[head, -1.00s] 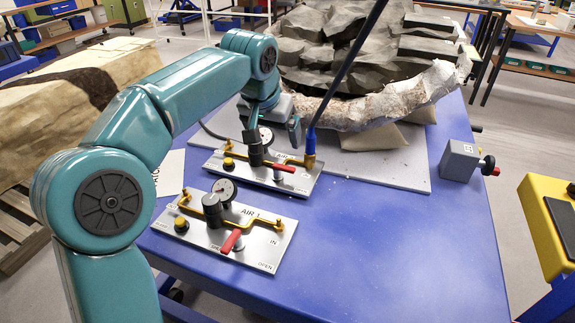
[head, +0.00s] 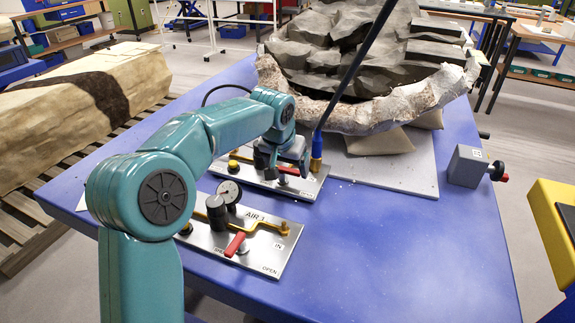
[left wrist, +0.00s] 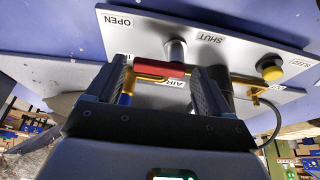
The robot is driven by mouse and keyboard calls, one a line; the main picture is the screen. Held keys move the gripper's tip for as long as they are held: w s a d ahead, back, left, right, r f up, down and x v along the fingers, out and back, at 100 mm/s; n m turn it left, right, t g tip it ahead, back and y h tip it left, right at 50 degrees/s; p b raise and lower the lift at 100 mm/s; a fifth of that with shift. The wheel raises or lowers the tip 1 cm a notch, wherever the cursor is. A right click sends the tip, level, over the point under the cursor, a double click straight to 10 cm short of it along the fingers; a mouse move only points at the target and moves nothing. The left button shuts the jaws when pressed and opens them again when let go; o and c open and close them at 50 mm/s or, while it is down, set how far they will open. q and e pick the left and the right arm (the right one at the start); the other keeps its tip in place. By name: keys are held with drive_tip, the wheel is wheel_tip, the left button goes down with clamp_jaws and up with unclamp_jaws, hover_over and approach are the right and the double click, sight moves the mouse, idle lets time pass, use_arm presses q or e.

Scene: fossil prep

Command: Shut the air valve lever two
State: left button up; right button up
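The rear air valve panel (head: 301,190) lies flat on the blue table, partly hidden by my left arm. Its red lever (head: 288,170) shows just under my left gripper (head: 294,160). In the left wrist view the red lever (left wrist: 158,68) lies crosswise between the two fingers of my left gripper (left wrist: 160,85). The fingers are apart, one on each side of it; I cannot tell whether they touch it. The lever reaches from its grey post (left wrist: 175,50) toward the OPEN-label side, away from the SHUT label (left wrist: 209,38). My right gripper is out of view.
The front panel, AIR 1 (head: 262,262), with its own red lever (head: 235,244), lies closer to me. A blue-ended hose (head: 317,150) rises beside the rear panel. The fossil block (head: 340,60) stands behind. A grey box (head: 467,166) sits at right; the table's front right is clear.

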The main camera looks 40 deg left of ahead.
use_arm(q)
drive_tip(key=c, duration=0.7)
